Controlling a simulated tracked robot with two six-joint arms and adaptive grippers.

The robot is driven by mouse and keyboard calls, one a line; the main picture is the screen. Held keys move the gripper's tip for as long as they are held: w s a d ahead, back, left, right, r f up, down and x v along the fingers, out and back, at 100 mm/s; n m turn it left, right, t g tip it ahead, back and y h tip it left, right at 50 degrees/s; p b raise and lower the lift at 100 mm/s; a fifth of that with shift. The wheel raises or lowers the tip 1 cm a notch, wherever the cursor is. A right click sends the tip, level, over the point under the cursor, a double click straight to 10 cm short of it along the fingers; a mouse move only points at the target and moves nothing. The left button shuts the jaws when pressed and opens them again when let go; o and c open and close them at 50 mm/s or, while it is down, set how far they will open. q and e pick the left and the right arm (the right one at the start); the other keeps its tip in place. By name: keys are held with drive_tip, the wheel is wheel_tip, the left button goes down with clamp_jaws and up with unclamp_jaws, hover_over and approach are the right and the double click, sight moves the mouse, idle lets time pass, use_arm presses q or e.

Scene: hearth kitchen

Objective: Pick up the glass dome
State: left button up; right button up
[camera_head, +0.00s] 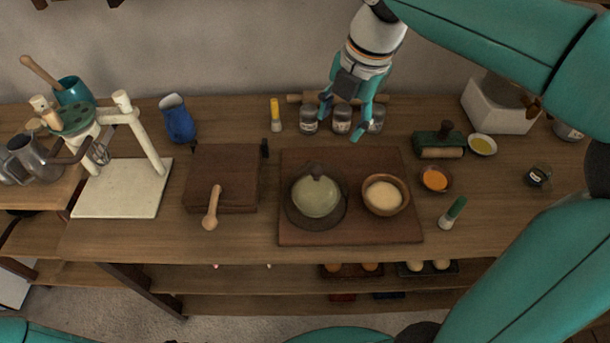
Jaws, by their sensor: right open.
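The glass dome (316,196) is a pale greenish, see-through cover with a dark knob on top. It sits over a dark round plate (291,214) on the dark brown board (345,233) in the middle of the counter. My right gripper (339,128) comes in from the upper right. It is open and empty, pointing down near the jars, behind the dome and slightly to its right, apart from it. My left gripper is not in view.
A wooden bowl (400,205) of pale grains stands close to the right of the dome. Several small jars (308,121) and a rolling pin (384,99) lie behind. A wooden box (221,170) is left, with a wooden-handled tool (211,210). An orange bowl (435,180) is right.

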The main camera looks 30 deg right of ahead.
approach(317, 168)
drive_tip(key=f, duration=0.3)
drive_tip(key=w+f, duration=0.1)
drive_tip(key=f, duration=0.1)
drive_tip(key=shift+d+f, duration=0.1)
drive_tip(key=shift+d, duration=0.15)
drive_tip(key=f, duration=0.2)
drive_tip(key=a+f+p, duration=0.1)
drive_tip(key=f, duration=0.1)
drive_tip(key=shift+w+a+f, duration=0.1)
drive_tip(key=shift+w, duration=0.1)
drive_tip(key=shift+w+f, duration=0.15)
drive_tip(key=shift+f, duration=0.4)
drive_tip(key=shift+w, duration=0.1)
clamp_jaws()
drive_tip(key=shift+r, duration=0.1)
